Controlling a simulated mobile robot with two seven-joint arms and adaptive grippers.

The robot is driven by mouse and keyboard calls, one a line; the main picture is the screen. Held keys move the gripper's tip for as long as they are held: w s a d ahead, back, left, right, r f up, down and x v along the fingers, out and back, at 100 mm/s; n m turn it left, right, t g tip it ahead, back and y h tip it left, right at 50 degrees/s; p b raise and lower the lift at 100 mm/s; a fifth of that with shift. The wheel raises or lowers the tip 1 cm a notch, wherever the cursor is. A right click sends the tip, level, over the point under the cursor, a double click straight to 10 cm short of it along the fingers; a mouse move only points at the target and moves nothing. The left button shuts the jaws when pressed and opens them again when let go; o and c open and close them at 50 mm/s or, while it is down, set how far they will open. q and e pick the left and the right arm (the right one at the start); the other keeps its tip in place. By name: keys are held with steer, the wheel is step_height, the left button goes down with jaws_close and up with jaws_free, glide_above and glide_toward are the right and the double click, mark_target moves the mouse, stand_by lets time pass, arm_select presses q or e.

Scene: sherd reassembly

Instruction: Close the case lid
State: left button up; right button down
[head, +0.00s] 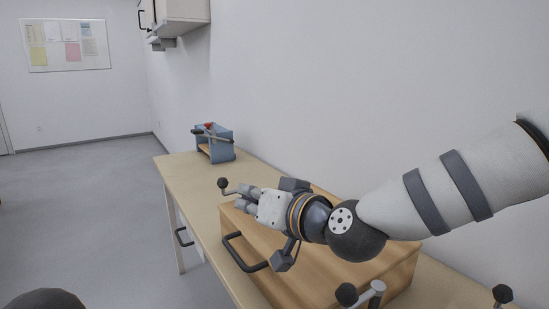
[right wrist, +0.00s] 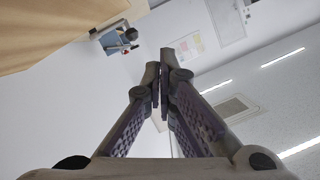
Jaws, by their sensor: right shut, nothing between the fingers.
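The wooden case (head: 330,278) stands on the bench, with a dark bar handle (head: 240,256) on its left side. Its upper face looks flat, with no lid standing up; my right arm covers part of it, and I cannot make out a lid seam. My right gripper (head: 243,197) is over the far left end of the case, pointing left, shut and empty. In the right wrist view its fingers (right wrist: 160,75) meet at the tips with nothing between them. My left gripper is not in view.
A blue-sided tool holder (head: 220,146) stands farther back on the bench (head: 180,171). A black-knobbed lever (head: 223,184) is close by my right gripper; more knobs (head: 347,294) show at the front. The wall runs along the right; open floor lies left.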

step_height(320, 180, down, 9)
steer(key=s+a+n+h, duration=0.1)
steer(key=a+n, duration=0.1)
steer(key=shift+r+t, duration=0.2)
steer(key=shift+t, duration=0.1)
steer(key=shift+s+d+f, duration=0.1)
steer(key=shift+f, duration=0.05)
